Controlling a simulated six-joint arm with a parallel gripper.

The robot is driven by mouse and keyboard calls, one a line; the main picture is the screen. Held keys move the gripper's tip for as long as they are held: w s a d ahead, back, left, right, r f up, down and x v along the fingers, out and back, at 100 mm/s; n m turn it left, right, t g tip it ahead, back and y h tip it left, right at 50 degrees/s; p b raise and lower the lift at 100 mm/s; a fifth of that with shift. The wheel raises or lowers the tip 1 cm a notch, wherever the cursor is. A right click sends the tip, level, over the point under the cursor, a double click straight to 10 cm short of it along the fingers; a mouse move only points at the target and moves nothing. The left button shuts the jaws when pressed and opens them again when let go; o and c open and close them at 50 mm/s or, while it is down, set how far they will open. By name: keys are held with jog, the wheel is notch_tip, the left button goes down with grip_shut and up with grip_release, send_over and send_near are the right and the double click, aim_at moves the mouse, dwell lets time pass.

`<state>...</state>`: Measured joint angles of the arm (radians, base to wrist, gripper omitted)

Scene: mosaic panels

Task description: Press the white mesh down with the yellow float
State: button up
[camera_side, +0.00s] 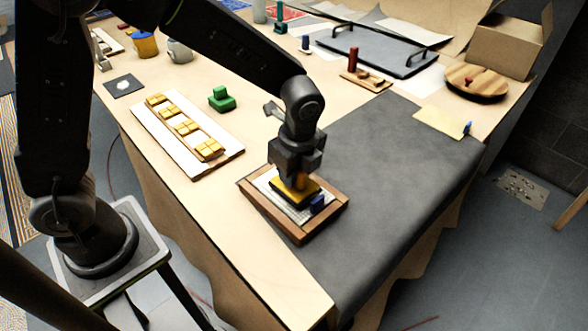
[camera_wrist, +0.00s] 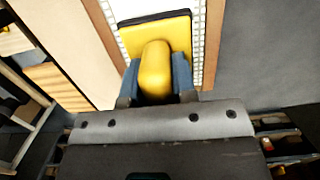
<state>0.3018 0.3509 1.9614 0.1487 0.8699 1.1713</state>
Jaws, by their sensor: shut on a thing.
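The yellow float (camera_side: 306,193) is in the wooden frame, over the white mesh. In the wrist view the float (camera_wrist: 177,32) shows a yellow plate with a dark edge and a rounded yellow handle. My gripper (camera_side: 292,181) is shut on that handle; its blue-grey fingertips (camera_wrist: 156,82) sit on both sides of it. The white mesh (camera_side: 264,181) shows around the float inside the frame, and a strip of it (camera_wrist: 198,40) shows in the wrist view.
The wooden frame (camera_side: 297,238) lies partly on a grey mat (camera_side: 400,180). A white board (camera_side: 165,138) with yellow tiles and a green block (camera_side: 222,99) stand to the left. The mat right of the frame is clear.

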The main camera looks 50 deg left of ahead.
jog(key=shift+f, duration=0.45)
dwell(0.7)
jog(key=shift+r, duration=0.1)
jog(key=shift+r, duration=3.5)
